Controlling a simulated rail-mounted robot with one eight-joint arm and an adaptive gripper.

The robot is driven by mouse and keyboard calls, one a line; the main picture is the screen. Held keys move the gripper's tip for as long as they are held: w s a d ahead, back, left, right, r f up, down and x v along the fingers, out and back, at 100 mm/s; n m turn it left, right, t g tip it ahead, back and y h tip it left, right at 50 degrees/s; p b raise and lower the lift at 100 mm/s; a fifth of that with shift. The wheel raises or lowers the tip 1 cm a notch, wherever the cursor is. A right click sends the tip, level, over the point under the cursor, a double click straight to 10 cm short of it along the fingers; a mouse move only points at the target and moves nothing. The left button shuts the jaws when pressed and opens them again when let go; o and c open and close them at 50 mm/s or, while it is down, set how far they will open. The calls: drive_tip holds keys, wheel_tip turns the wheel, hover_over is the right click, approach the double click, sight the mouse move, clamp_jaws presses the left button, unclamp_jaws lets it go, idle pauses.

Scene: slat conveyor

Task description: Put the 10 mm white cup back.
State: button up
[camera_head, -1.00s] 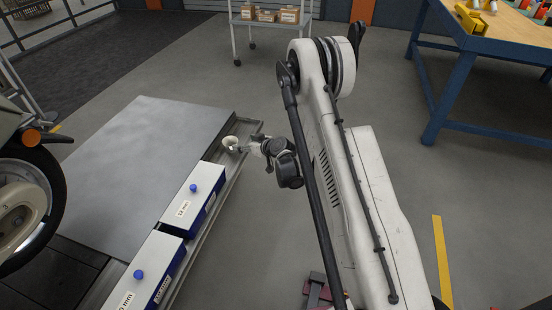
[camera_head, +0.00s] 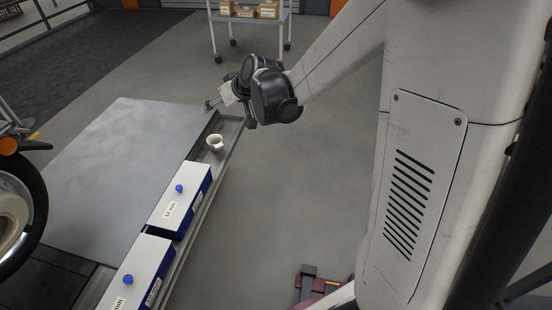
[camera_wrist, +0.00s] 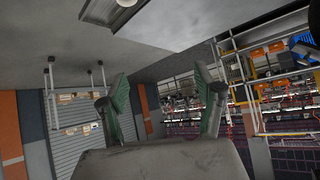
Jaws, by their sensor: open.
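A small white cup (camera_head: 215,144) stands in the grey metal channel (camera_head: 231,127) along the right side of the plate, just beyond the nearer-to-it box. Its open mouth faces up. My gripper (camera_head: 209,104) is beyond and a little left of the cup, over the far right corner of the plate, apart from the cup. In the wrist view my gripper (camera_wrist: 166,98) has its two green-padded fingers spread with nothing between them. A white-lidded blue box (camera_head: 182,203) with a blue knob stands in line with the cup. A second such box (camera_head: 136,273) is nearer; its label is hard to read.
A large bare grey plate (camera_head: 120,165) lies left of the boxes. A dark wheel (camera_head: 22,205) stands at the left edge. A cart with cardboard boxes (camera_head: 250,18) is at the back.

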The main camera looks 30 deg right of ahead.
drive_tip(key=s+r+m+g+h, duration=0.1)
drive_tip(key=s+r, duration=0.2)
drive_tip(key=s, duration=0.6)
drive_tip(key=s+r+h, duration=0.1)
drive_tip(key=s+r, duration=0.3)
drive_tip(key=s, duration=0.4)
drive_tip(key=s+d+f+m+g+h, duration=0.1)
drive_tip(key=s, duration=1.5)
drive_tip(key=shift+f+m, duration=0.2)
drive_tip(key=shift+m, duration=0.2)
wheel_tip(320, 180, up, 16)
drive_tip(key=p, duration=1.6)
drive_tip(key=shift+r, duration=0.1)
